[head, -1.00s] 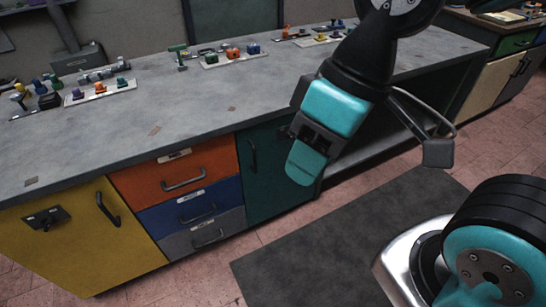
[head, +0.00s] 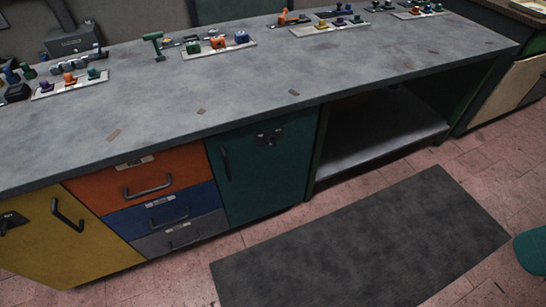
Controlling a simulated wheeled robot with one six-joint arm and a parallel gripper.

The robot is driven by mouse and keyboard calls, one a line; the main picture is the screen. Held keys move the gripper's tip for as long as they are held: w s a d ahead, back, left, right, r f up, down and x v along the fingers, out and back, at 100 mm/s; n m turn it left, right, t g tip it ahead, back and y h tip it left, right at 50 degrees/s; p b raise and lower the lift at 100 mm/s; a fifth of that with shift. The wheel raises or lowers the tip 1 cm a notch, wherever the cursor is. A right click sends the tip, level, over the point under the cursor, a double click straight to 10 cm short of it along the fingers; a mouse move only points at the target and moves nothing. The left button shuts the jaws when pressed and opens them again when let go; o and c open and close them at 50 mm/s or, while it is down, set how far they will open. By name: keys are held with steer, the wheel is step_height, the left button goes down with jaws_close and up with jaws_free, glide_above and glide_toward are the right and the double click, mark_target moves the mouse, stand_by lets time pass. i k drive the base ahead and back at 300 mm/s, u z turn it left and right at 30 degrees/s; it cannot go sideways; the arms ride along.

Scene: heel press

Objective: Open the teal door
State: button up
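The teal door (head: 262,172) is a dark teal cabinet front under the grey workbench. It looks shut and flush with the cabinet. Its black vertical handle (head: 225,163) is near its left edge, and a dark latch or lock piece (head: 270,138) sits near its top. My gripper is out of the picture, so its fingers and what they hold cannot be seen.
An orange drawer (head: 135,181), a blue drawer and a grey drawer are left of the door, then a yellow door (head: 60,240). An open shelf bay (head: 385,130) is right of it. A dark mat (head: 360,240) lies on the clear floor. Several small items stand on the worktop (head: 250,100).

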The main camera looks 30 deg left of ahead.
mark_target(255, 179)
steer(key=z, duration=0.05)
steer(key=k, duration=0.85)
steer(key=u, duration=1.3)
steer(key=i, duration=0.5)
steer(key=z, duration=0.05)
